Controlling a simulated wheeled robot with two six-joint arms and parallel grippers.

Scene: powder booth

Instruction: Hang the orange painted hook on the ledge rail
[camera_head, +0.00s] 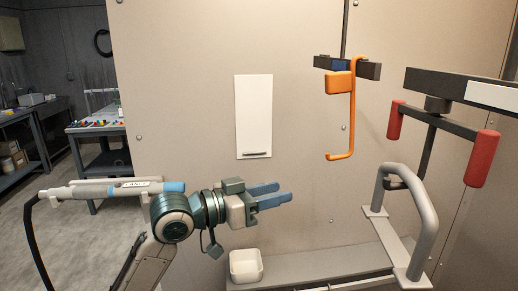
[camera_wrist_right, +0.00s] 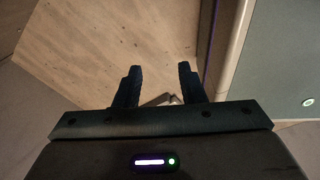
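The orange hook (camera_head: 352,115) hangs upright at the upper right of the head view, with its lower end bent to the left. Its top is at a dark bar (camera_head: 367,71), and an orange block (camera_head: 340,82) sits beside its upper shank. A grey tubular rail (camera_head: 426,225) stands on plates at the lower right, apart from the hook. My left gripper (camera_head: 284,192) has blue fingers spread apart, empty, below and left of the hook. My right gripper (camera_wrist_right: 160,75) is open and empty in the right wrist view; a small metallic thing shows beyond its fingers.
Two red grips (camera_head: 482,158) hang on a dark bar at the right. A white panel (camera_head: 254,115) is on the wall. A workbench (camera_head: 98,127) stands at the left.

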